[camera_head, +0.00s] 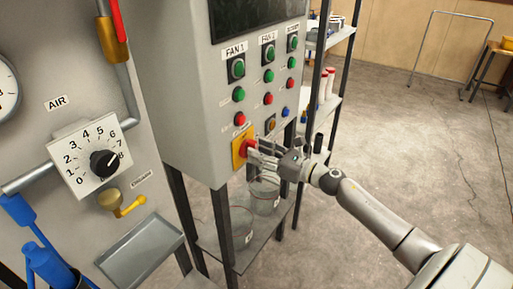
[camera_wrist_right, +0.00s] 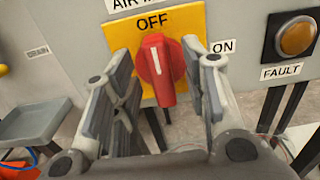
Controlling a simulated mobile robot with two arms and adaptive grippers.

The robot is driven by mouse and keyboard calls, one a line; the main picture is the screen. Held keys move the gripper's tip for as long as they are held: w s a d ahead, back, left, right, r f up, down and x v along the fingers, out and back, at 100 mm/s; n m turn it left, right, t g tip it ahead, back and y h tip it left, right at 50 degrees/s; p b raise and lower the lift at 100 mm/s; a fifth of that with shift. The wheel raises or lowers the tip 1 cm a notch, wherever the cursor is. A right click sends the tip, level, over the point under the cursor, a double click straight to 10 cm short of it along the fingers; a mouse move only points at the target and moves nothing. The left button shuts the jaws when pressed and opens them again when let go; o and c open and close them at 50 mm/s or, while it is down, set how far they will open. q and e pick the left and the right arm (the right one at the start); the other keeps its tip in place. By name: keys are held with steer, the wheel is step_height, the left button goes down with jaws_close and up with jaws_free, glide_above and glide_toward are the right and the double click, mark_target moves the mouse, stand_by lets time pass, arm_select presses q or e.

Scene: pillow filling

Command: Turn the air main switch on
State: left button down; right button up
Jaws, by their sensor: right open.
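The air main switch is a red rotary knob (camera_wrist_right: 161,75) on a yellow plate (camera_wrist_right: 190,22) marked OFF above and ON at the right. Its white line points up at OFF. In the head view the yellow plate (camera_head: 237,159) sits low on the grey control cabinet. My right gripper (camera_head: 260,153) is at the knob, its arm coming in from the lower right. In the right wrist view this gripper (camera_wrist_right: 158,58) is open, with one finger on each side of the knob and gaps showing beside it. My left gripper is not in view.
An orange FAULT lamp (camera_wrist_right: 297,36) is right of the plate. Fan buttons (camera_head: 238,94) are above it. An AIR dial (camera_head: 104,162) and a grey tray (camera_head: 140,252) are on the left. Glass jars (camera_head: 265,195) stand on a shelf below the cabinet. Open floor lies to the right.

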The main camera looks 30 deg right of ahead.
steer(key=shift+x, duration=0.85)
steer(key=shift+a, duration=0.1)
steer(key=shift+c, duration=0.5)
jaws_close()
